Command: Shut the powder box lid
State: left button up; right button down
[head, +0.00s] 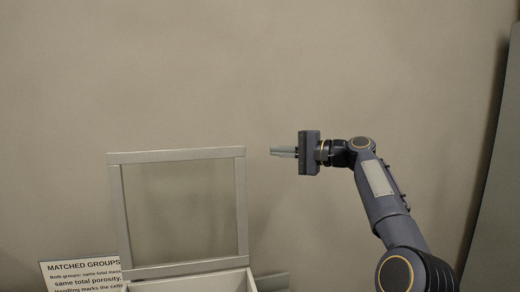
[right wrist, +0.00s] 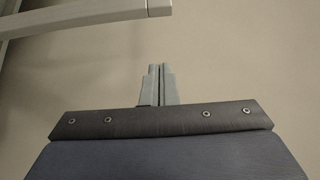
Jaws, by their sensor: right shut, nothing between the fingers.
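The powder box (head: 205,284) shows at the bottom of the head view, only its top part in frame. Its lid (head: 176,155) is a light grey frame with a see-through pane, standing raised above the box. My right gripper (head: 274,152) is shut and empty, to the right of the lid's upper right corner and pointing left, with a gap between them in the picture. In the right wrist view the shut fingers (right wrist: 158,72) point up toward the wall, and part of the lid frame (right wrist: 95,15) crosses the upper left. My left gripper is not in view.
A printed sign (head: 80,275) headed "MATCHED GROUPS" stands left of the box, partly hidden. A plain beige wall (head: 300,60) fills the background. A dark grey panel (head: 497,200) stands at the far right. The space around my right gripper looks clear.

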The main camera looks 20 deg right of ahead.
jog(key=w+a+p, duration=0.1)
jog(key=w+a, duration=0.2)
jog(key=a, duration=0.4)
jog(key=shift+w, duration=0.15)
dwell(0.4)
jog(key=shift+f, duration=0.1)
